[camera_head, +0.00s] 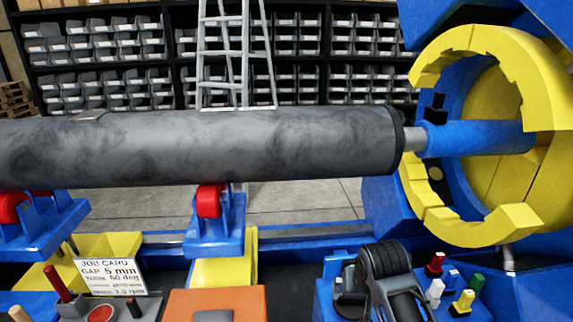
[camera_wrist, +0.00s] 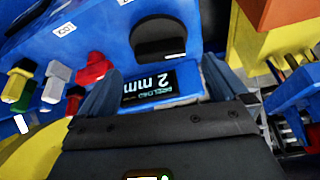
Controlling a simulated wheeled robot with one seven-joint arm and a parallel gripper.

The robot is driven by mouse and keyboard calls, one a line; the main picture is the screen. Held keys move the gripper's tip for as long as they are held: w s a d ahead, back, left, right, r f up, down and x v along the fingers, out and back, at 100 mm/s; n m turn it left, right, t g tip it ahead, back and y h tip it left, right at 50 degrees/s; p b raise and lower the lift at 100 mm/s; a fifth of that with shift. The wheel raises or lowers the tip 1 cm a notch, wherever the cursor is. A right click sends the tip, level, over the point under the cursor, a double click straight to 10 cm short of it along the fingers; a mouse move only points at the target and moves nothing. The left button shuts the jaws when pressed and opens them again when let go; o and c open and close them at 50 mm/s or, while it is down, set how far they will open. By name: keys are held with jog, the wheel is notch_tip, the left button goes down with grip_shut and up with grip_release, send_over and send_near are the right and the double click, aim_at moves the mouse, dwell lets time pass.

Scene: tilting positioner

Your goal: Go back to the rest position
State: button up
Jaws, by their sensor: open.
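My gripper (camera_wrist: 158,88) shows in the wrist view with its two fingers apart and nothing between them. Past the fingers is a blue panel (camera_wrist: 95,35) with a dark display (camera_wrist: 160,88) that reads "2 mm" upside down. In the head view a dark ribbed part, which looks like my arm (camera_head: 388,275), rises from the bottom edge beside the blue control box. My fingertips cannot be made out there.
A long grey cylinder (camera_head: 220,145) lies on rollers (camera_head: 208,200), its right end by a yellow ring (camera_head: 530,225). Coloured knobs (camera_head: 436,265) stand right of my arm. A job card (camera_head: 110,277) reads gap 5 mm, turn 60 deg. Shelves and a ladder (camera_head: 235,60) stand behind.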

jog(key=s+a+f+n+t+y, duration=0.1)
jog(key=s+f+t, duration=0.15)
jog(key=s, duration=0.95)
jog(key=s+a+f+t, duration=0.15)
jog(key=s+f, duration=0.25)
jog(key=s, duration=0.9)
jog(key=s+d+r+t, duration=0.1)
jog(key=s+r+t, duration=0.2)
jog(key=s+r, duration=0.7)
jog(key=s+d+r+n+t, duration=0.1)
jog(key=s+d+r+t, duration=0.1)
jog(key=s+r, duration=0.8)
jog(key=shift+s+d+r+t, duration=0.15)
jog(key=shift+s+r+t, duration=0.25)
jog(key=shift+r+t, duration=0.35)
jog(key=shift+r+g, duration=0.1)
jog(key=shift+g, duration=0.15)
